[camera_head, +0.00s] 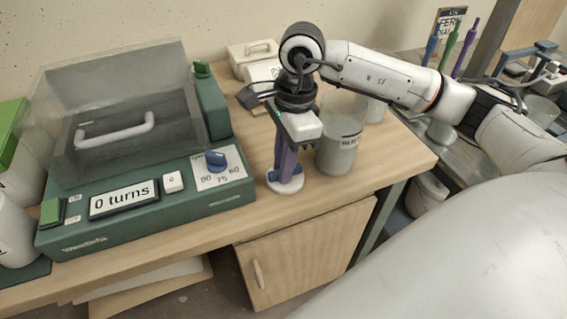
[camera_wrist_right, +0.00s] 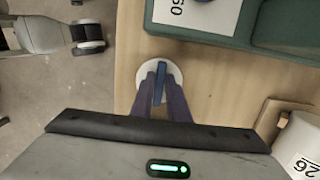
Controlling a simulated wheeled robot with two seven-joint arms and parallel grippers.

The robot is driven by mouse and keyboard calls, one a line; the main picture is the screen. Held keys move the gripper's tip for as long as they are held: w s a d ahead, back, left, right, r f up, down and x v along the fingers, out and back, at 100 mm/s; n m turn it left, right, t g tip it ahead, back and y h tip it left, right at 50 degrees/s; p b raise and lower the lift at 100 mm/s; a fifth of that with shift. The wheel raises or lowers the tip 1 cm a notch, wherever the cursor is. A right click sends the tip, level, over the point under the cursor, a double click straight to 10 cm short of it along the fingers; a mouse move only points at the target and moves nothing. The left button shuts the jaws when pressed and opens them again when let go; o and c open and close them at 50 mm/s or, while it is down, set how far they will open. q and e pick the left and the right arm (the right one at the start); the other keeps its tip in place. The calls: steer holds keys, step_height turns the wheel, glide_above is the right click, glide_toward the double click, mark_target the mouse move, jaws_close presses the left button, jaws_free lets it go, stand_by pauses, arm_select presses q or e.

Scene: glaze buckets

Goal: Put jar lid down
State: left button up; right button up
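The jar lid (camera_head: 285,182) is a white disc with a blue handle, low at the bench top near its front edge. It also shows in the right wrist view (camera_wrist_right: 146,75). My right gripper (camera_head: 286,165) points down with its purple fingers on both sides of the handle, shut on it. The disc looks level and appears to touch the wood, though I cannot be sure of the contact. A grey jar with a labelled front (camera_head: 338,155) stands just right of the gripper, partly behind my wrist. My left gripper is not in view.
A green machine (camera_head: 150,208) with a clear cover and a "0 turns" display fills the bench's left side. White items (camera_head: 253,50) stand at the back. The bench's right front corner (camera_head: 405,160) is clear. A holder with coloured tools (camera_head: 450,55) stands beyond it.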

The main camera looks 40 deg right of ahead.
steer(key=shift+o, duration=1.1)
steer(key=shift+r, duration=0.2)
step_height(320, 180, up, 12)
steer(key=d+p, duration=0.1)
steer(key=shift+s+d, duration=0.15)
steer(key=shift+s, duration=0.05)
steer(key=shift+f, duration=0.1)
